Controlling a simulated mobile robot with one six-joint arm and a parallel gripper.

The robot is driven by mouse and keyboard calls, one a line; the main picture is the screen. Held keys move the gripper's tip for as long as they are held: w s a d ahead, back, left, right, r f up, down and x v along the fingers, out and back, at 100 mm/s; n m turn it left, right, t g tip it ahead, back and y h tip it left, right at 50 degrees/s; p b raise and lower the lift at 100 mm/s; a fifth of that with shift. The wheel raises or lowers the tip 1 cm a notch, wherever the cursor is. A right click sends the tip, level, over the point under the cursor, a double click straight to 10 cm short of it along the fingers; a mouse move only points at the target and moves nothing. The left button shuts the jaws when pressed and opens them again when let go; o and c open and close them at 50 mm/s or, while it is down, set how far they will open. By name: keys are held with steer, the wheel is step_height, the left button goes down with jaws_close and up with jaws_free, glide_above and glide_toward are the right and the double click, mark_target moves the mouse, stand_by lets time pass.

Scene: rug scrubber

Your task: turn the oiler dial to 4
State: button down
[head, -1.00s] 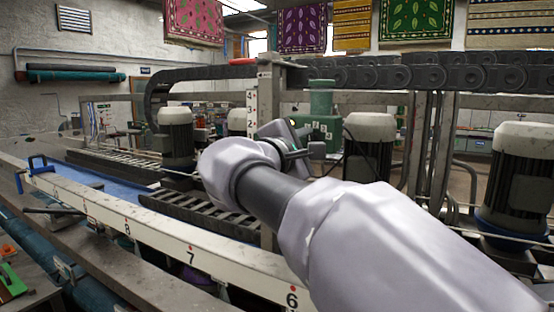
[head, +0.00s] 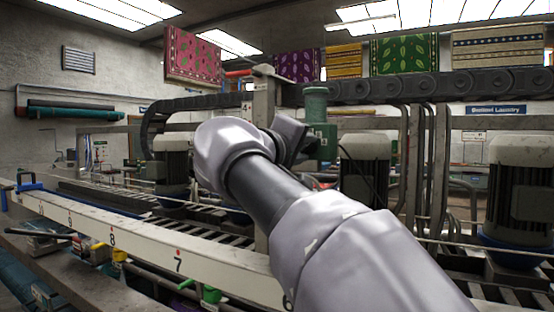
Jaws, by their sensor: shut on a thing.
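The oiler (head: 316,103) is a green unit with a round top, standing behind the white rail near the picture's middle. My gripper (head: 306,148) is at the oiler's front left, seen from behind past my wrist. It is dark and partly hidden by my arm. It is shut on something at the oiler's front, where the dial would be. The dial, its numbers and its pointer are hidden, so I cannot tell its setting.
A long white rail (head: 130,245) with numbers, including 7 and 8, crosses in front. A black chain guide (head: 420,86) runs above. Grey motors stand at left (head: 171,160) and right (head: 366,170). A grey post (head: 264,100) stands just left of the oiler.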

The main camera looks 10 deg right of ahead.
steer(key=m+b, duration=0.2)
steer(key=m, duration=0.2)
steer(key=shift+m, duration=0.3)
stand_by(0.4)
steer(key=c, duration=1.1)
jaws_free()
steer(key=v, duration=1.7)
steer(key=shift+s+p, duration=0.15)
steer(key=shift+p, duration=0.3)
steer(key=shift+a, duration=0.1)
